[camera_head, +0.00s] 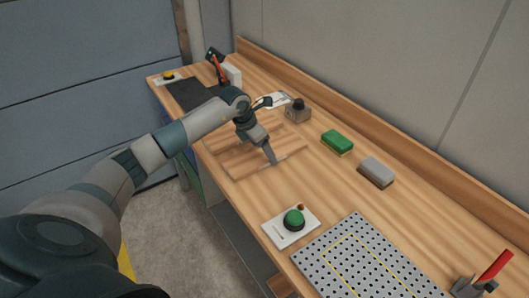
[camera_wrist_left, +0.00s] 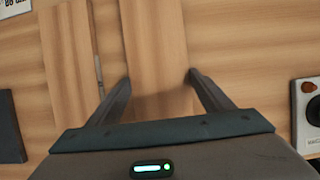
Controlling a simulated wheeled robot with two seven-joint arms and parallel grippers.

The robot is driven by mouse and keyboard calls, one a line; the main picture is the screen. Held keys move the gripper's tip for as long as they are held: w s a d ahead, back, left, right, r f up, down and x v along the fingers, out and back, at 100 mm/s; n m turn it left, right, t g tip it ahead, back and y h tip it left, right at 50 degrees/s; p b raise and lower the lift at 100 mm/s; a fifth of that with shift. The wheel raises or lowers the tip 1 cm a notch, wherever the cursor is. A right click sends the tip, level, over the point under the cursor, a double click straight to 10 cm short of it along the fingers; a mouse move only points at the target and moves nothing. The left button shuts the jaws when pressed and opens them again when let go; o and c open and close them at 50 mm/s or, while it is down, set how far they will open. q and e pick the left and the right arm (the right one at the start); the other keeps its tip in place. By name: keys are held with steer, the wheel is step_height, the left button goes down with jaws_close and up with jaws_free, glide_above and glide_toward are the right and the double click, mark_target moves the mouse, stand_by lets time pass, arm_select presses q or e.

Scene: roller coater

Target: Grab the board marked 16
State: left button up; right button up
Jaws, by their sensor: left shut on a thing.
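A flat wooden board (camera_wrist_left: 157,45) lies between the two fingers of my left gripper (camera_wrist_left: 158,88) in the left wrist view, one finger against each long edge. My left gripper (camera_head: 270,161) is shut on it, low over the worktop in the head view. No number is readable on this board in either view. My right gripper is not in view.
A green button box (camera_head: 292,221) and a perforated plate (camera_head: 372,270) are nearer on the wooden bench. A green block (camera_head: 337,142), a grey block (camera_head: 376,172) and a grey device with a black knob (camera_head: 298,111) stand toward the wall. A red-handled clamp (camera_head: 493,266) is at the lower right.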

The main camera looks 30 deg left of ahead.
arm_select(q)
steer(key=shift+r, duration=0.15)
steer(key=shift+r+b, duration=0.45)
steer(key=shift+r, duration=0.05)
steer(key=r+b, duration=0.1)
steer(key=d+r+b, duration=0.1)
steer(key=r, duration=0.1)
steer(key=shift+r, duration=0.15)
arm_select(e)
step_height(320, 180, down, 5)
steer(key=b, duration=0.2)
arm_select(q)
steer(key=s+d+r+b, duration=0.1)
steer(key=s+d+r, duration=0.2)
steer(key=d+r, duration=0.3)
steer(key=shift+s+d+r, duration=0.25)
steer(key=shift+d+r, duration=0.05)
steer(key=shift+d, duration=1.8)
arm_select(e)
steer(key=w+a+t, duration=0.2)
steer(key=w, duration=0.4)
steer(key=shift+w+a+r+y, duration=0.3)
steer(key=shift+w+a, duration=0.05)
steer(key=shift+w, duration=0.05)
